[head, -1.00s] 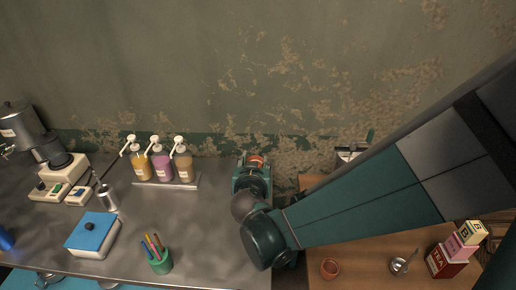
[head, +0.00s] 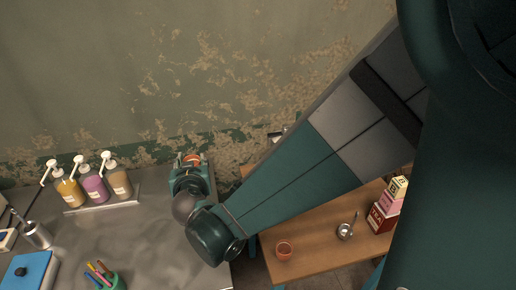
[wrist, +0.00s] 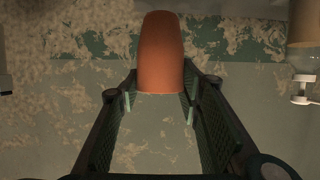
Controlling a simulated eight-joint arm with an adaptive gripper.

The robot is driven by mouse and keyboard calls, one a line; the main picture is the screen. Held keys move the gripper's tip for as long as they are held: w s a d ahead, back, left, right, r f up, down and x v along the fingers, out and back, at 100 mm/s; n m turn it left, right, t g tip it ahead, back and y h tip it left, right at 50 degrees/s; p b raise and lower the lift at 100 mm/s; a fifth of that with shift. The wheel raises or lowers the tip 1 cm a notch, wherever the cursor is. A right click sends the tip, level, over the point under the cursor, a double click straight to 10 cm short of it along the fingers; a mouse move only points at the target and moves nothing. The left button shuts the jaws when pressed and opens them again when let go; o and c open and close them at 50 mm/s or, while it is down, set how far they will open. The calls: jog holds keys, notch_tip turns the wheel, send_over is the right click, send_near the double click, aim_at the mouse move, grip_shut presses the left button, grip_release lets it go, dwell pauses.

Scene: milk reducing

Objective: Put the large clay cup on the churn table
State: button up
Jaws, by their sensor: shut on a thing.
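An orange-brown clay cup, taken as the large one, is between the fingers of my gripper (wrist: 158,106). In the wrist view the cup (wrist: 162,52) fills the top middle, with a finger on each side. In the head view my gripper (head: 191,168) is over the right back part of the metal counter, and only the cup's rim (head: 192,159) shows above it. A smaller-looking clay cup (head: 284,251) stands on a wooden table (head: 320,240) at the right. I cannot tell whether this is the churn table; my arm hides part of it.
Several pump bottles (head: 93,184) stand in a row on the metal counter (head: 160,240). A green pen cup (head: 108,283) and a blue-topped box (head: 28,272) are at its front. A metal ladle (head: 347,228) and stacked boxes (head: 386,208) are on the wooden table. A gap separates counter and table.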

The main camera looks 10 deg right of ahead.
jog(key=s+d+f+m+g+h+b, duration=0.15)
jog(key=s+d+m+h, duration=0.25)
jog(key=d, duration=0.6)
jog(key=s+d+f+m+g+h, duration=0.1)
jog(key=s+d+f+m+h, duration=0.3)
jog(key=d, duration=0.6)
jog(key=s+d+m+g+h+b, duration=0.1)
jog(key=s+d+m+g+h, duration=0.4)
jog(key=s+d, duration=0.9)
jog(key=s+r+m+g, duration=0.1)
jog(key=s+m+g, duration=0.1)
jog(key=s+g, duration=0.1)
jog(key=shift+s+d+h, duration=0.3)
jog(key=shift+s+d, duration=0.1)
jog(key=shift+s, duration=0.15)
jog(key=shift+f, duration=0.15)
jog(key=shift+f+b, duration=1.25)
jog(key=shift+f, duration=1.6)
jog(key=shift+f, duration=0.1)
jog(key=shift+f+b, duration=0.9)
jog(key=shift+f, duration=1.1)
